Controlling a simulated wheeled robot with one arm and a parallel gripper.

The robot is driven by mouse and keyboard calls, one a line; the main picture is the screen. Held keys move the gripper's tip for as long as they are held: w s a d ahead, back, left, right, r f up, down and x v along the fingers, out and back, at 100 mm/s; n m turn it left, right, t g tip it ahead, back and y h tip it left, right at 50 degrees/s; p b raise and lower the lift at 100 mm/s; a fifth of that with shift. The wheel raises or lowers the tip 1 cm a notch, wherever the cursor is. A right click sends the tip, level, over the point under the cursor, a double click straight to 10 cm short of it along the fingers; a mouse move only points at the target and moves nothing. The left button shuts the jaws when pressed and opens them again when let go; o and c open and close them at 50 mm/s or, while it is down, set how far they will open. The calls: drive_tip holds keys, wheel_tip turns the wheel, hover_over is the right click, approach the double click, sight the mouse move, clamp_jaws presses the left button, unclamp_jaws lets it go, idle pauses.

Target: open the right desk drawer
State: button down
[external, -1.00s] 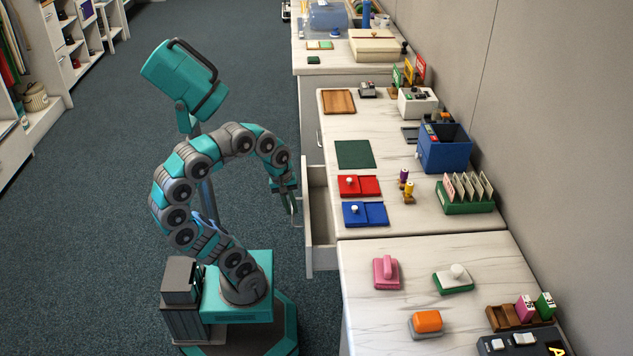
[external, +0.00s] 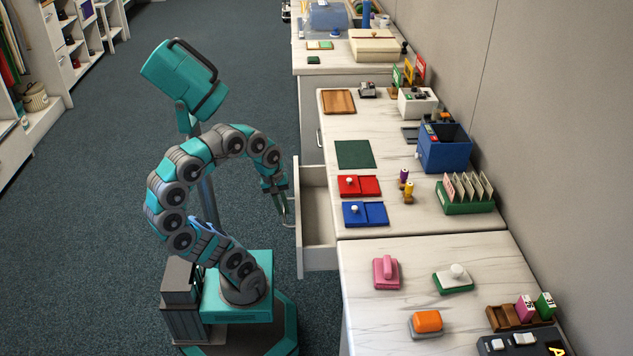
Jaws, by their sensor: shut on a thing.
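The right desk drawer (external: 318,213) is pulled partway out from under the marble-topped desk (external: 365,112). Its open top shows a pale, apparently empty inside. The drawer front (external: 298,222) faces left, toward my arm. My gripper (external: 287,213) points down at the outer side of that front and is shut on the drawer's handle (external: 290,216), which is thin and partly hidden by the fingers.
On the desk above the drawer lie a red tray (external: 360,186), a blue tray (external: 365,214) and a green mat (external: 355,154). A nearer table (external: 395,315) holds a pink stamp (external: 386,272) and an orange block (external: 427,321). Carpeted floor (external: 100,200) is clear at left.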

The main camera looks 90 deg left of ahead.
drive_tip(key=s+b, duration=0.2)
drive_tip(key=s, duration=0.4)
drive_tip(key=shift+s, duration=0.1)
drive_tip(key=c, duration=0.9)
unclamp_jaws()
drive_tip(key=r, duration=0.2)
drive_tip(key=s+r+p, duration=0.1)
drive_tip(key=r, duration=0.2)
drive_tip(key=r+p, duration=0.1)
drive_tip(key=r, duration=0.2)
drive_tip(key=shift+s+a+r, duration=0.15)
drive_tip(key=shift+s+a, duration=0.05)
